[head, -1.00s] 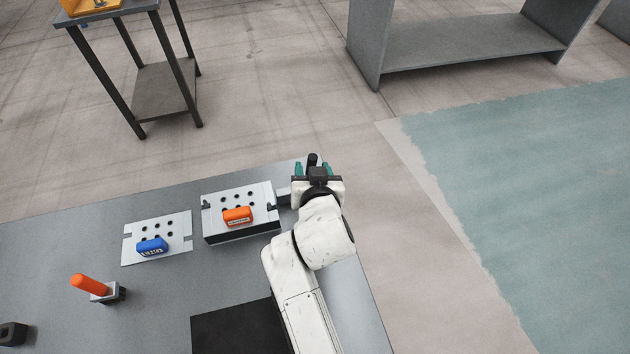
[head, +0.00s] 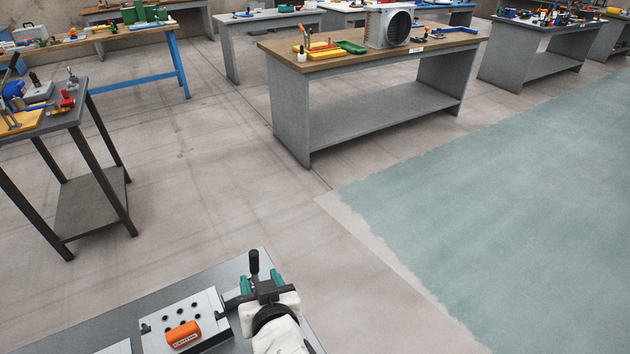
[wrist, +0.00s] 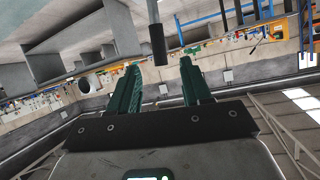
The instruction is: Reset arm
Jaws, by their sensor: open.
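My gripper (head: 260,285) is at the bottom of the head view, over the right end of the grey table, just right of a metal block with holes (head: 153,322). In the wrist view its two green fingers (wrist: 160,88) stand apart with nothing between them. A dark rod-like handle (head: 254,264) stands just beyond the fingers in the head view. It also shows in the wrist view (wrist: 158,45), beyond the fingertips and not between them. Whether it touches my gripper is unclear. My forearm is mostly out of the picture.
An orange labelled piece (head: 183,334) lies on the metal block. The grey table (head: 235,266) ends just beyond my gripper. Bare floor (head: 220,205) lies past it, with a wooden-topped bench (head: 330,62) farther off and a dark-legged table (head: 62,122) at left.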

